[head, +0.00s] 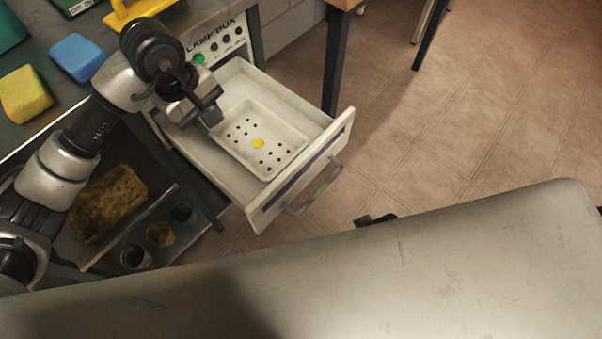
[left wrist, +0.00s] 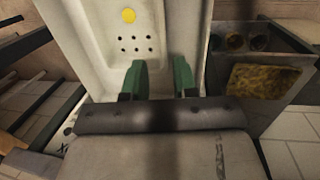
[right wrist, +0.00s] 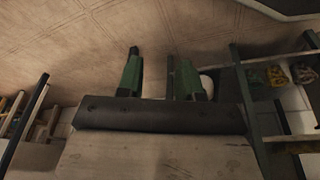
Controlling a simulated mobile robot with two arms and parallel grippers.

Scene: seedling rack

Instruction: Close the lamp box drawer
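A white perforated tray (head: 233,112) with a yellow disc (head: 258,143) sits inside. My left gripper (head: 211,110) is over the drawer's inner left part, above the tray's edge. In the left wrist view its green fingers (left wrist: 160,78) are apart with nothing between them. My right gripper (right wrist: 158,75) has its fingers apart and empty over the floor; only a small dark part shows in the head view.
A blue sponge (head: 78,58) and a yellow-green sponge (head: 25,94) lie on the bench at left. A lower shelf holds a mottled yellow sponge (head: 108,203) and several small pots. A dark table leg (head: 336,65) stands behind the drawer. Floor (head: 480,120) at right is clear.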

